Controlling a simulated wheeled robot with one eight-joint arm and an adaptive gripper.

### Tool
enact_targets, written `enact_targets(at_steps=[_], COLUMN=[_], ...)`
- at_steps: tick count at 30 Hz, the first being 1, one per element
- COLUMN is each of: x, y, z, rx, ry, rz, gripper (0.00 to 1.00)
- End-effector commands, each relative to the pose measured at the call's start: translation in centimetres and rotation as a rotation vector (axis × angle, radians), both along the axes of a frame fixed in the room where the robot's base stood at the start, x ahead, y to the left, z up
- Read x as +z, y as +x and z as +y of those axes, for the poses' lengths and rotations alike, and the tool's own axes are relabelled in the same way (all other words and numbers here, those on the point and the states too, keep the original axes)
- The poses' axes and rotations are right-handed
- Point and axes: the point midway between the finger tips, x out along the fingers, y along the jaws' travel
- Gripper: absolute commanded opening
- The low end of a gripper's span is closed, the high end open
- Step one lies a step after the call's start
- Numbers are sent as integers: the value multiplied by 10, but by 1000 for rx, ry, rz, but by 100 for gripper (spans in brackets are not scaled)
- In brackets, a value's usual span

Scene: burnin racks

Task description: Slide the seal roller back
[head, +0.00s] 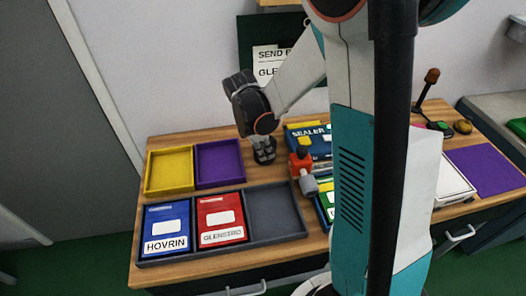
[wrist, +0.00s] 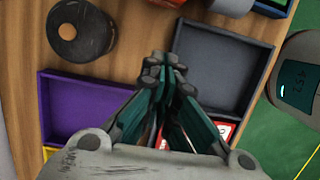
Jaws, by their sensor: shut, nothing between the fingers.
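An orange-red device with a dark knob and a grey cylinder (head: 302,166), which looks like the seal roller, stands right of the purple tray, beside the blue SEALER item (head: 305,136). In the wrist view only its orange and grey edges (wrist: 231,4) show at the top. My gripper (head: 264,154) points down left of it, apart from it, above the bench. In the wrist view my gripper (wrist: 166,72) has its fingers together, with nothing between them.
Yellow (head: 169,149) and purple (head: 241,163) trays stand behind a grey tray (head: 304,226) holding HOVRIN (head: 166,229) and GLENSTRO (head: 221,219) packs; its right compartment is empty. A dark round object (wrist: 82,38) stands near the purple tray. My arm hides the bench's middle.

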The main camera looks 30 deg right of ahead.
Motion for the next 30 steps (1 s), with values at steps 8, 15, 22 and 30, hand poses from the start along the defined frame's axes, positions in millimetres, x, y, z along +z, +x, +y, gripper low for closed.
enact_targets(at_steps=[8,15,22,30], x=[-58,-72,-70,-70], y=[-3,-12,-15,-16], z=[-13,-39,-54,-55], rx=[-2,-5,-3,-2], ry=[0,0,0,0], rz=[0,-1,-2,-1], gripper=[0,0,0,0])
